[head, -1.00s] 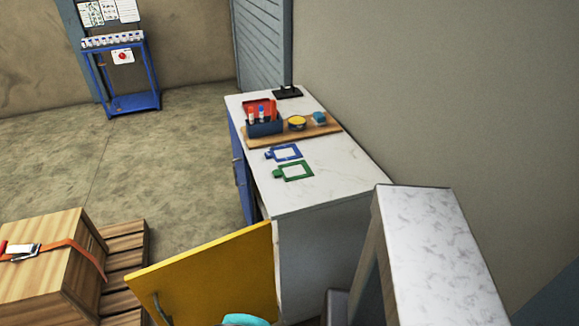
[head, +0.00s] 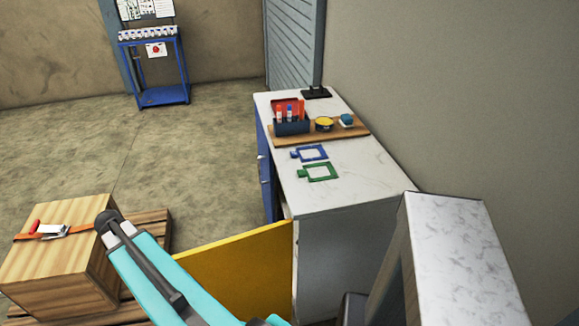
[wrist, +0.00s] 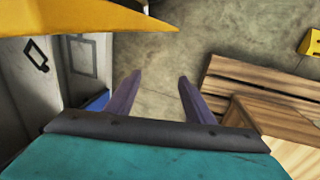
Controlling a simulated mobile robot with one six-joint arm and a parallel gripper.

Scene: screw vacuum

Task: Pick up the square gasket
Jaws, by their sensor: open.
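Two flat square frames with side tabs, one blue (head: 304,153) and one green (head: 308,173), lie on the white worktop (head: 345,193) in the head view. The blue one lies just behind the green one. I cannot tell which is the square gasket. In the wrist view, a dark square outline with a tab (wrist: 36,55) shows on a pale surface at the left; I cannot tell whether it is a gasket. My gripper (wrist: 160,79) is open and empty, pointing over the concrete floor, apart from the frames. Its fingers do not show clearly in the head view.
A yellow door (head: 240,262) stands open below the worktop; a yellow panel (wrist: 90,15) crosses the wrist view's top. A wooden board (head: 352,134) with a tube box (head: 291,126) lies behind the frames. A strapped crate (head: 55,275) sits on a pallet (head: 150,230). Floor between is clear.

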